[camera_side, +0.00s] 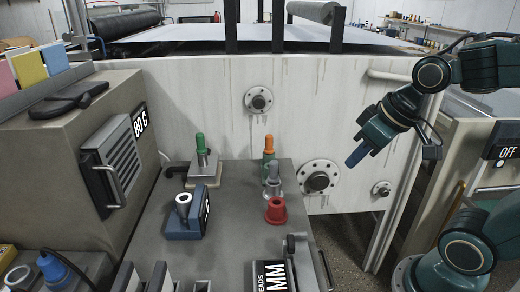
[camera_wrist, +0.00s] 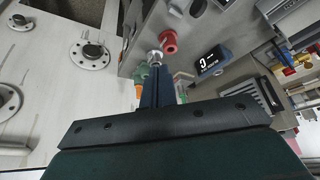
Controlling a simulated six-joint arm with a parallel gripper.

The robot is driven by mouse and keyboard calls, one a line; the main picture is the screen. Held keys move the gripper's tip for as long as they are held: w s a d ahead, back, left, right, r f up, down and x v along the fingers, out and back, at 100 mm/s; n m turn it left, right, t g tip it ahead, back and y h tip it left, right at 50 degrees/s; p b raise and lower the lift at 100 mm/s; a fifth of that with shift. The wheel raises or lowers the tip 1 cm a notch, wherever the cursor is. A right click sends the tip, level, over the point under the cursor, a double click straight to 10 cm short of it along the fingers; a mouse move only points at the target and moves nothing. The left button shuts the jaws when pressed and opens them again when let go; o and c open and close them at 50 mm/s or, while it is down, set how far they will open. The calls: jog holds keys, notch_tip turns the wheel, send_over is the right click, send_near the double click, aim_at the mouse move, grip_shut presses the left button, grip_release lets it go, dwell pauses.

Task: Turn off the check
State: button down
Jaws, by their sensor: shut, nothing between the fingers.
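No part in view is labelled as the check. A black sign reading "OFF" (camera_side: 505,153) is on the grey cabinet at the right edge of the side view, with a small pale round part below it. My gripper (camera_side: 357,156) is shut and empty, hanging in the air in front of the pale machine wall, left of that sign. In the wrist view, its blue fingers (camera_wrist: 156,88) are together and point toward a silver round part (camera_wrist: 155,56) and a red ring (camera_wrist: 168,42).
The bench holds a green-topped post (camera_side: 200,143), an orange-topped post (camera_side: 268,146) and the red ring (camera_side: 276,212). Round flanges (camera_side: 318,181) stick out from the machine wall. Open floor lies right of the bench.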

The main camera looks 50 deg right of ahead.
jog(key=w+d+f+m+y, duration=0.1)
jog(key=w+d+f+m, duration=0.1)
jog(key=w+d+f, duration=0.75)
jog(key=d+f+m+t, duration=0.2)
jog(key=d+f+m, duration=0.3)
jog(key=d+f, duration=0.6)
jog(key=shift+w+d+f, duration=0.4)
jog(key=shift+f, duration=1.35)
jog(key=shift+w+f, duration=0.1)
jog(key=shift+f, duration=0.05)
jog(key=w+a+f, duration=0.3)
jog(key=w+f, duration=0.4)
jog(key=w, duration=0.1)
jog(key=shift+w+a, duration=0.25)
jog(key=shift+w, duration=0.15)
